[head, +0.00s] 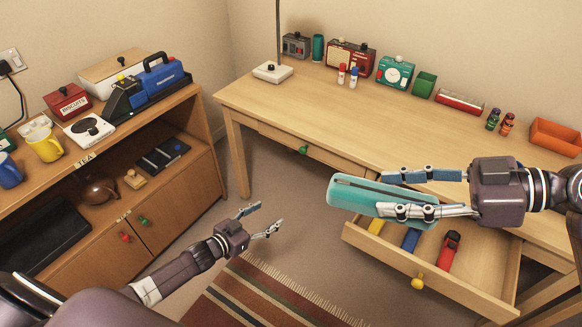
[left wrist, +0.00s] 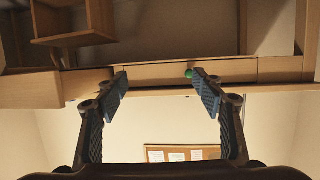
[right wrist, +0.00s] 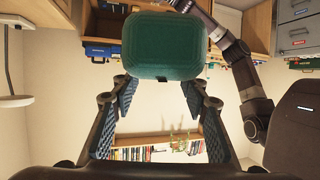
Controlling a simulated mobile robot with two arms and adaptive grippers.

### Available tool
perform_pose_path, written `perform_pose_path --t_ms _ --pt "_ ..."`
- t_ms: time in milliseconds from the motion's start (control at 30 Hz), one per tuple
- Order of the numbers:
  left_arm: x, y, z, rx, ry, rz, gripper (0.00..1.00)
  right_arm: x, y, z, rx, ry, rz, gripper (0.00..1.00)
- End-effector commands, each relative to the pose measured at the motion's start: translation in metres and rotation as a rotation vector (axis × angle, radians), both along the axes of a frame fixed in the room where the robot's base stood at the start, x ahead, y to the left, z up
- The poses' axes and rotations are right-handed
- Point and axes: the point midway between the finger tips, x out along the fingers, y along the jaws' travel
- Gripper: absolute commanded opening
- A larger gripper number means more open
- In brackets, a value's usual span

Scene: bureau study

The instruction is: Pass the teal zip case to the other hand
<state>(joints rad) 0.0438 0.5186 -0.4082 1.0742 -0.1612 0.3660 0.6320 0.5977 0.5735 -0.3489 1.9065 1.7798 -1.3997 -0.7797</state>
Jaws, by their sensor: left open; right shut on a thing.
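The teal zip case (head: 345,194) is held by my right gripper (head: 402,192), whose fingers lie along its two sides, above the open drawer. In the right wrist view the teal case (right wrist: 166,46) sits out at the fingertips of the right gripper (right wrist: 158,92). My left gripper (head: 262,220) is open and empty, lower and to the left of the case, above the floor. In the left wrist view the left gripper (left wrist: 160,85) has its fingers apart with nothing between them.
The open drawer (head: 440,270) holds a red stapler-like thing (head: 449,250), a blue thing and a yellow thing. The desk (head: 330,110) carries several items along its back. A wooden cabinet (head: 185,190) stands left. Air between the grippers is clear.

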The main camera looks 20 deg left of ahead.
Motion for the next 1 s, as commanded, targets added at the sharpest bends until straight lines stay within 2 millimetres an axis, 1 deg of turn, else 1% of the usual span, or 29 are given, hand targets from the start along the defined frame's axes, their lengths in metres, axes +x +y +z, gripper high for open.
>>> perform_pose_path --t_ms 33,67,100,133,167,200,267,300,367,400,467,500,567,600,667,700,800,900,1000 --pt "0.014 -0.004 0.031 -0.019 -0.054 -0.041 0.62 0.0 0.0 0.0 0.001 0.0 0.0 0.14" --pt "0.02 -0.008 0.047 -0.034 -0.081 -0.065 0.62 0.0 0.0 0.0 0.001 0.0 0.0 0.14" --pt "0.027 -0.014 0.069 -0.053 -0.117 -0.101 0.62 0.0 0.0 0.001 0.001 0.0 0.0 0.14" --pt "0.032 -0.019 0.086 -0.069 -0.143 -0.129 0.62 0.0 0.0 0.001 0.001 0.0 0.0 0.14" --pt "0.035 -0.024 0.103 -0.084 -0.168 -0.16 0.62 0.0 0.0 0.001 0.001 0.0 0.0 0.14" --pt "0.039 -0.031 0.126 -0.104 -0.199 -0.204 0.62 0.0 0.0 0.001 0.001 0.0 0.0 0.14" --pt "0.041 -0.042 0.16 -0.132 -0.243 -0.274 0.62 0.0 0.0 0.001 0.001 0.0 0.0 0.14" --pt "0.04 -0.05 0.182 -0.153 -0.268 -0.326 0.62 0.0 0.0 0.001 0.001 0.0 0.0 0.14" --pt "0.036 -0.062 0.215 -0.18 -0.302 -0.408 0.62 0.0 0.0 0.001 0.001 -0.001 0.0 0.14" --pt "0.031 -0.071 0.237 -0.196 -0.319 -0.469 0.62 0.0 0.0 0.001 0.001 0.0 0.0 0.14" --pt "0.019 -0.084 0.269 -0.222 -0.339 -0.566 0.62 0.0 0.0 0.001 0.001 0.0 0.0 0.14" --pt "0.009 -0.093 0.289 -0.234 -0.345 -0.633 0.62 0.0 0.0 0.001 0.001 0.0 0.0 0.14" --pt "-0.01 -0.104 0.315 -0.252 -0.344 -0.737 0.62 0.0 0.0 0.001 0.001 0.0 0.0 0.14" --pt "-0.023 -0.111 0.33 -0.26 -0.336 -0.806 0.62 0.0 0.0 0.001 0.001 -0.001 0.0 0.14" --pt "-0.045 -0.12 0.349 -0.269 -0.316 -0.902 0.62 0.0 0.0 0.0 0.001 -0.001 0.0 0.14" --pt "-0.059 -0.124 0.359 -0.272 -0.299 -0.961 0.62 0.0 0.0 0.0 0.001 -0.001 0.0 0.14" --pt "-0.09 -0.131 0.376 -0.274 -0.247 -1.078 0.62 0.0 0.0 0.0 0.001 0.0 0.0 0.14" --pt "-0.112 -0.134 0.384 -0.272 -0.205 -1.155 0.62 0.0 0.0 0.0 0.001 -0.001 0.0 0.14" --pt "-0.123 -0.136 0.388 -0.27 -0.18 -1.193 0.62 0.0 0.0 0.0 0.001 -0.001 0.0 0.14"
